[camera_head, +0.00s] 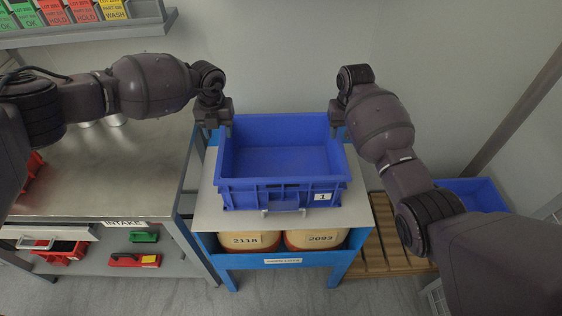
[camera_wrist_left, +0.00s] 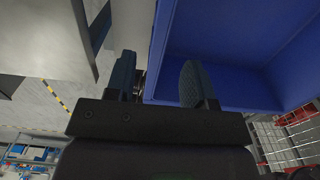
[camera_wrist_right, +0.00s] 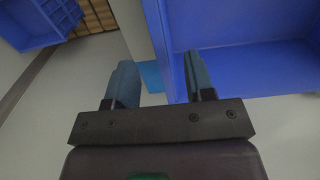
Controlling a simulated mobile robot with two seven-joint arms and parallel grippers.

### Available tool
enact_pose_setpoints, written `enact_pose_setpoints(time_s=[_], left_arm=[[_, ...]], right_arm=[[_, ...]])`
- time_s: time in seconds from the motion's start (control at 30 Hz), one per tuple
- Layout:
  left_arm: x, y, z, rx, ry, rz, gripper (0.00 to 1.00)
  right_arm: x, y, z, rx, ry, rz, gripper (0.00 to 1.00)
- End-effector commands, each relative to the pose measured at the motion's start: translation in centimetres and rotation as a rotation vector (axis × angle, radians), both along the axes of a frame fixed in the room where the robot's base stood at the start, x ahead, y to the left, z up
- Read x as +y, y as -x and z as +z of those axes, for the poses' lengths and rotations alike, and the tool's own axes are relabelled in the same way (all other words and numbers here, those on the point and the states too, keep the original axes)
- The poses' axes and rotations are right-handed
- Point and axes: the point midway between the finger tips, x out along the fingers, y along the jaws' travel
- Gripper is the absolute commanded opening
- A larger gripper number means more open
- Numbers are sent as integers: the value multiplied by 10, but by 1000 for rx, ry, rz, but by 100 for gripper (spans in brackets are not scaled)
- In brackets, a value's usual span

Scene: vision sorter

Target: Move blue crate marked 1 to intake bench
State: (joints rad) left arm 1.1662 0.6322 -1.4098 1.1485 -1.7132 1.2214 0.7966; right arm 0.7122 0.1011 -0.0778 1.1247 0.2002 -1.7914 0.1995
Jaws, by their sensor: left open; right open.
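The blue crate (camera_head: 282,195) bears a white label with a 1 and stands empty on a small table (camera_head: 206,212). The intake bench (camera_head: 105,180) is the steel-topped bench to its left, with an INTAKE sign on its front. My left gripper (camera_head: 226,122) is open at the crate's left side, and in the left wrist view the crate wall (camera_wrist_left: 158,50) lies between its fingers. My right gripper (camera_head: 338,118) is open at the right side, and in the right wrist view the crate wall (camera_wrist_right: 165,45) lies between its fingers. Neither is closed on it.
Two drums (camera_head: 250,241) sit under the small table. Another blue crate (camera_head: 478,194) is at the right, near a wooden pallet (camera_head: 375,262). Red and green items (camera_head: 135,260) lie on the bench's lower shelf. A wall shelf (camera_head: 90,36) holds coloured cards. The visible bench top is mostly clear.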

Motion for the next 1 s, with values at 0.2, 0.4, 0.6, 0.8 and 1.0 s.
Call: enact_pose_setpoints(time_s=[0.2,0.4,0.6,0.8,1.0], left_arm=[[0,1,-37,3,-1,1,49],[0,0,-63,2,-1,1,49],[0,0,-76,1,0,0,49],[0,0,-78,0,0,0,49],[0,0,-78,0,0,0,43]], right_arm=[[0,0,-36,2,1,0,49],[0,0,-62,1,0,1,49],[1,0,-75,-1,0,1,49],[0,0,-78,-1,0,1,49],[0,0,-78,-2,0,1,43]])
